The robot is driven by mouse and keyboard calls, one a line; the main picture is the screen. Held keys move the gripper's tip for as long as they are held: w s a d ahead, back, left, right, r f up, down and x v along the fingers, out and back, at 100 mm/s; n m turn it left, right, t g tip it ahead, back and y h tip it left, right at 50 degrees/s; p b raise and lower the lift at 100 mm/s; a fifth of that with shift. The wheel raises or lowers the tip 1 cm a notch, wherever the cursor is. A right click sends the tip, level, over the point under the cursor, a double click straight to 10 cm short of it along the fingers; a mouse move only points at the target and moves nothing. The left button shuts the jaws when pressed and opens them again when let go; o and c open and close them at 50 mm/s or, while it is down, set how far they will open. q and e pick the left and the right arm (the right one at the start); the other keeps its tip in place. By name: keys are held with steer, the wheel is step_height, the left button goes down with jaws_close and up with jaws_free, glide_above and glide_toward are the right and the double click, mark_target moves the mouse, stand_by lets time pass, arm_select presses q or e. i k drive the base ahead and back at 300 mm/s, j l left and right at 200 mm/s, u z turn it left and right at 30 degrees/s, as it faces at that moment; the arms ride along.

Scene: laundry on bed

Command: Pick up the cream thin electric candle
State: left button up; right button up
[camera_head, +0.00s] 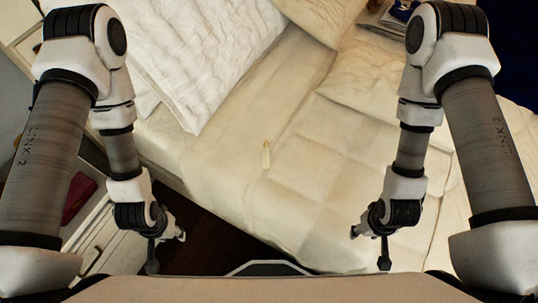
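The cream thin electric candle (266,155) lies on the bed (240,205), near the middle of the head view. It is a small, slim, pale shape, and its finer details are too small to tell. My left gripper (166,252) is at the lower left, beside the bed's near edge and well apart from the candle. Its fingers are spread and nothing shows between them. My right gripper (369,250) is at the lower right, over the near part of the bed. Its fingers are also spread and empty, apart from the candle.
A white quilted pillow or cover (200,60) lies at the upper left of the bed. A cream pillow (365,75) lies at the upper right. A white drawer cabinet (100,235) with a dark red item (78,198) stands at the left. The bedding around the candle is clear.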

mark_target(266, 150)
steer(key=k+l, duration=0.15)
steer(key=l, duration=0.25)
steer(key=k+l+z, duration=0.1)
steer(key=l, duration=0.25)
steer(key=k+l+z, duration=0.1)
steer(key=l, duration=0.35)
steer(key=k+l, duration=0.2)
steer(key=l, duration=0.2)
